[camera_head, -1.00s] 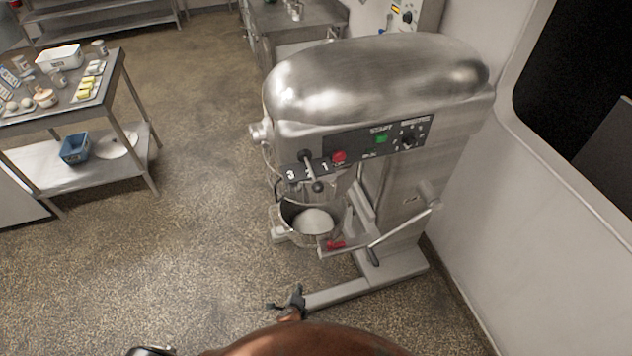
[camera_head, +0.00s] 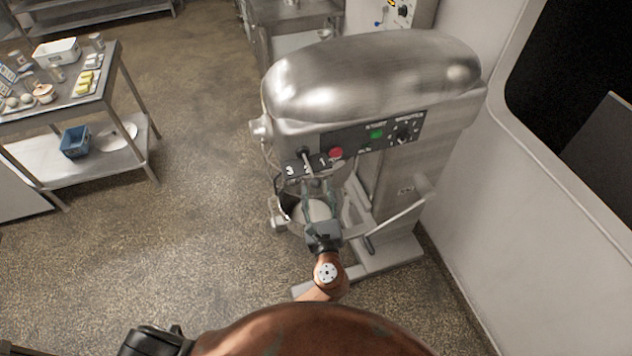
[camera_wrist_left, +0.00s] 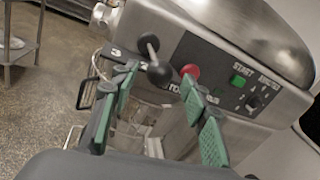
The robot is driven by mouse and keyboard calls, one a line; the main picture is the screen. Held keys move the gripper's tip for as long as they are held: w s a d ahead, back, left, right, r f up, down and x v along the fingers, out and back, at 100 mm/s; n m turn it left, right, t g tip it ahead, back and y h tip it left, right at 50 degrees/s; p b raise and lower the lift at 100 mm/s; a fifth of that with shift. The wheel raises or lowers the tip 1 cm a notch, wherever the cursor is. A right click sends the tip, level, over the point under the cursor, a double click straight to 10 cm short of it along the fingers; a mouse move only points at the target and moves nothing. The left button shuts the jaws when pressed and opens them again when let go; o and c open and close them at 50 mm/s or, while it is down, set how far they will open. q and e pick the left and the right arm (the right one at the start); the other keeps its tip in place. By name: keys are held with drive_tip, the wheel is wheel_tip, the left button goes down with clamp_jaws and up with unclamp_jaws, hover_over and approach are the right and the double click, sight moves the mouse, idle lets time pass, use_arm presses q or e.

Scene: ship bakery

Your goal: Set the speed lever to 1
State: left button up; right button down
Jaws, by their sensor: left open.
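The speed lever (camera_head: 305,156) is on the front of the steel mixer (camera_head: 370,80), over a dark plate marked 3 at the left and 1 at the right. It points downward between these two numbers. In the left wrist view the lever's black ball knob (camera_wrist_left: 160,73) shows clearly. My left gripper (camera_head: 317,184) is open in front of the mixer, just below the number plate. In the left wrist view its green-padded fingers stand on either side of the knob, with visible gaps. Whether the knob lies between the fingertips or beyond them is unclear. My right gripper is not visible.
A red button (camera_head: 336,153) is close to the right of the lever; a green START button (camera_head: 376,134) is farther right. The mixing bowl (camera_head: 290,208) is below, partly hidden by my gripper. A steel table (camera_head: 112,85) stands at the left, with open floor between.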

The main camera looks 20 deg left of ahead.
sight(316, 183)
use_arm(q)
drive_tip(key=shift+x, duration=1.7)
clamp_jaws()
